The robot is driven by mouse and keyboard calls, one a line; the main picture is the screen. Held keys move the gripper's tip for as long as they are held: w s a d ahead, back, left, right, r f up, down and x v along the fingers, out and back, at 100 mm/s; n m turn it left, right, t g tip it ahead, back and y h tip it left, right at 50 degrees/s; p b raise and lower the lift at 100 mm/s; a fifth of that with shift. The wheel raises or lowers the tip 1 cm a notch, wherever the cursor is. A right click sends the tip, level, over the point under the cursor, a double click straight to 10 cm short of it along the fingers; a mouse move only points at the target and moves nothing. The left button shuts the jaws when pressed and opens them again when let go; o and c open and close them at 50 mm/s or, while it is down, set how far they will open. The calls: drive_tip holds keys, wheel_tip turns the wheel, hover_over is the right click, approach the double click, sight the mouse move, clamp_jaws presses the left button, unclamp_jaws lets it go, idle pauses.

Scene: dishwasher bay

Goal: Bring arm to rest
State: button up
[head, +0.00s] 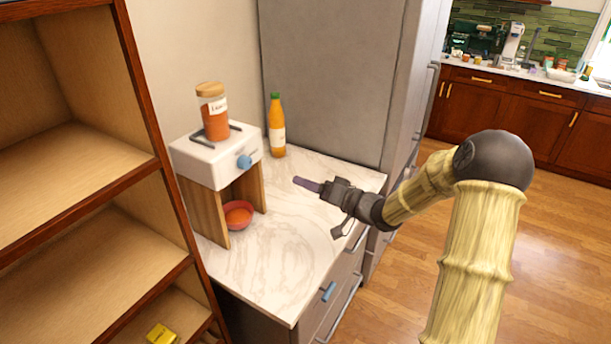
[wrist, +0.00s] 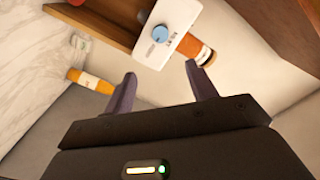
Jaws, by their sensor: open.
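My gripper (head: 309,184) is over the white marble counter in the head view, at the end of my arm, which comes in from the right. In the wrist view my gripper (wrist: 160,85) shows two dark fingers spread apart with nothing between them. The white dispenser with a blue knob (head: 206,169) stands left of my gripper, apart from it. It also shows beyond the fingers in the wrist view (wrist: 168,25).
A jar of orange contents (head: 215,118) sits on the dispenser, and a red bowl (head: 238,215) is under it. An orange bottle (head: 276,128) stands at the counter's back by the grey fridge (head: 325,70). A wooden shelf (head: 75,165) is at left. Open floor (head: 560,250) lies right.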

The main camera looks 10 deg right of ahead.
drive_tip(key=s+d+f+m+g+h, duration=0.1)
drive_tip(key=s+d+f+g+h, duration=0.15)
drive_tip(key=s+h, duration=0.35)
drive_tip(key=s+d+f+g+h, duration=0.1)
drive_tip(key=s+d+f+h, duration=0.25)
drive_tip(key=h, duration=0.35)
drive_tip(key=s+g+h, duration=0.1)
drive_tip(key=s+g, duration=0.4)
drive_tip(key=s, duration=1.2)
drive_tip(key=shift+f, duration=0.15)
drive_tip(key=shift+a, duration=0.1)
